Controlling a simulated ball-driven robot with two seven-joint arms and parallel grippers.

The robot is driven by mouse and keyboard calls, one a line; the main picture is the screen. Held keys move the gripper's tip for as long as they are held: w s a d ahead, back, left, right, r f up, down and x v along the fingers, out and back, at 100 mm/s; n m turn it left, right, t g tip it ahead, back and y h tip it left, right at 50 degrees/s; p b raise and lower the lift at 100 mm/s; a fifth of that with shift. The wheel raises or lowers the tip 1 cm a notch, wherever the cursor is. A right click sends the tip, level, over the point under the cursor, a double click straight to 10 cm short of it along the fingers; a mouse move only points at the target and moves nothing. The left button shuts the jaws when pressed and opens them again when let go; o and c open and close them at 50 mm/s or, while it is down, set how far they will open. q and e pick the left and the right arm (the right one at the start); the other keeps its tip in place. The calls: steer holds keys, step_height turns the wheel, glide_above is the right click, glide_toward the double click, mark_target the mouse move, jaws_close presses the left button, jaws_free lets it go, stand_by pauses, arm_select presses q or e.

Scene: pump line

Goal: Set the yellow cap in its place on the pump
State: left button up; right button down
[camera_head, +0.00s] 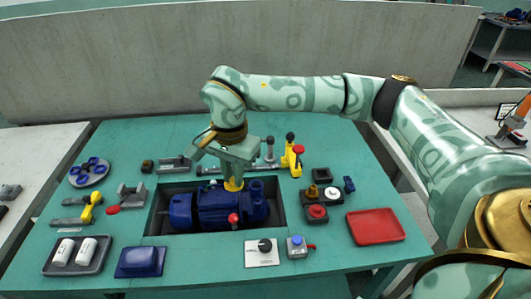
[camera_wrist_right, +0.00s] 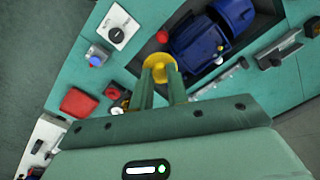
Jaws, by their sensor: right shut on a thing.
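The yellow cap (camera_head: 233,186) is a small round piece held between the fingertips of my right gripper (camera_head: 235,177). It also shows in the right wrist view (camera_wrist_right: 158,66) as a disc at the finger ends. The blue pump (camera_head: 205,211) lies in a dark recess in the bench, and it shows in the right wrist view too (camera_wrist_right: 200,42). The cap is over the pump's upper side in the head view; I cannot tell whether it touches the pump. My gripper hides the spot beneath the cap. My left gripper is out of view.
A red tray (camera_head: 376,226) and several knobs and buttons are to the right of the pump. Yellow-handled valve parts (camera_head: 292,160) stand just behind the recess.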

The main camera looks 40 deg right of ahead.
steer(key=w+d+f+m, duration=0.2)
steer(key=d+m, duration=0.1)
steer(key=m, duration=0.7)
steer(key=w+d+f+m, duration=0.2)
steer(key=d+m, duration=0.2)
steer(key=m, duration=0.6)
steer(key=w+d+f+m, duration=0.2)
steer(key=d+m, duration=0.1)
steer(key=m, duration=0.7)
steer(key=shift+w+d+f+m, duration=0.15)
steer(key=shift+w+f+m, duration=0.15)
steer(key=shift+w+f, duration=0.1)
steer(key=shift+d+f, duration=0.1)
steer(key=shift+f, duration=0.05)
steer(key=shift+f+m, duration=0.2)
steer(key=shift+m, duration=0.1)
step_height(320, 180, down, 3)
steer(key=b, duration=0.3)
steer(key=shift+f, duration=0.65)
steer(key=shift+r, duration=0.1)
